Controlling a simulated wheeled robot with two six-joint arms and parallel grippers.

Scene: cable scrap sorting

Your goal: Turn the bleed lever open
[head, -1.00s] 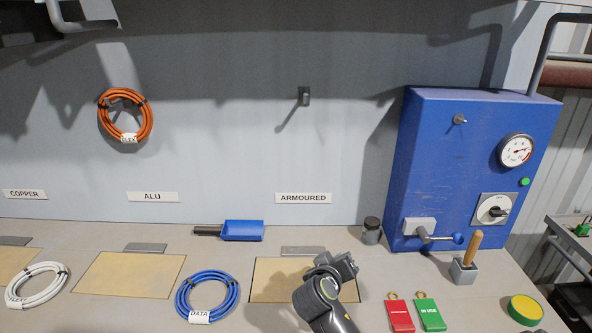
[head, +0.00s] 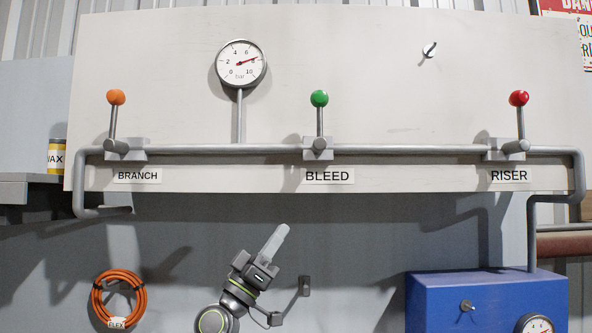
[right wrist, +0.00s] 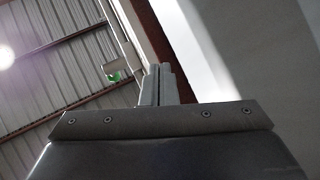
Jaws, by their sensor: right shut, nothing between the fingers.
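The bleed lever (head: 320,121) has a green ball knob and stands upright on its grey valve, above the label BLEED (head: 327,176) on the pale panel. My right gripper (head: 283,230) is below and a little left of that label in the head view, pointing up. Its fingers are shut with nothing between them, apart from the lever. The right wrist view shows the closed fingertips (right wrist: 158,72) above the wrist body. My left gripper is out of view.
An upright orange-knobbed BRANCH lever (head: 114,120) and red-knobbed RISER lever (head: 520,120) flank it on one pipe (head: 410,149). A gauge (head: 240,64) reads about 8. An orange cable coil (head: 119,296) and empty hook (head: 304,286) are below; a blue box (head: 430,300) stands lower right.

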